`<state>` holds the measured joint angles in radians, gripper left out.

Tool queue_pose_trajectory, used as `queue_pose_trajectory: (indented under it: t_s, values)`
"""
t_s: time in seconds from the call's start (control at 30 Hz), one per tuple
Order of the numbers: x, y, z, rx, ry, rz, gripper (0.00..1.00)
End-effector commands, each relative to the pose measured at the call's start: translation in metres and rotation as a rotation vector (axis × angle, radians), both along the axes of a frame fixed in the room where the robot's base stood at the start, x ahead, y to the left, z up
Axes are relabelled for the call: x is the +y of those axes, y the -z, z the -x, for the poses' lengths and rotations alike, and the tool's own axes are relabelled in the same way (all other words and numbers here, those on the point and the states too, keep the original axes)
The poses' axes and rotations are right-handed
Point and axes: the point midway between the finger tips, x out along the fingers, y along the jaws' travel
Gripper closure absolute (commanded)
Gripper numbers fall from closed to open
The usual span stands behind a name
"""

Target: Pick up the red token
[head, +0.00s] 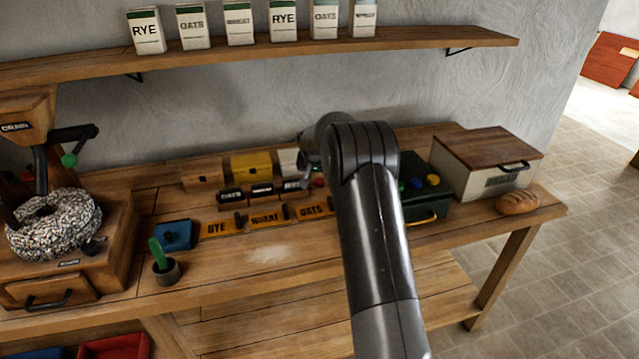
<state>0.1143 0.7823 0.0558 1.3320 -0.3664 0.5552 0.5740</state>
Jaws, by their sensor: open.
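A small red piece, which looks like the red token (319,182), shows just left of my arm, near the right end of the dark labelled blocks. My arm hides part of the area around it, and I cannot tell what it rests on. My gripper (309,164) is at the far end of my arm, just above and left of the red piece, apart from it as far as I can see. It is open, and its fingers are small and partly hidden. Green, blue and yellow tokens (432,180) lie on a dark green box (428,205) right of my arm.
Orange labelled blocks (268,216) stand in front of the dark ones. A yellow box (251,165) is behind. A grain mill (62,255) stands left, a bread box (490,165) and loaf (517,203) right. A shelf (420,40) hangs above. The bench front is mostly clear.

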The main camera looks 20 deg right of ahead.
Motion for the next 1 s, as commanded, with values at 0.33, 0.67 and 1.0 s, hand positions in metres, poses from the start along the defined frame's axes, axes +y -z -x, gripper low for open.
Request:
queue_pose_trajectory:
  t_s: [0.33, 0.67, 1.0]
  values:
    - [-0.011, 0.035, -0.02, 0.001, 0.0, 0.001, 0.56]
    - [-0.012, 0.037, -0.021, 0.001, 0.0, 0.0, 0.6]
    - [-0.012, 0.036, -0.021, 0.001, 0.0, 0.0, 0.88]
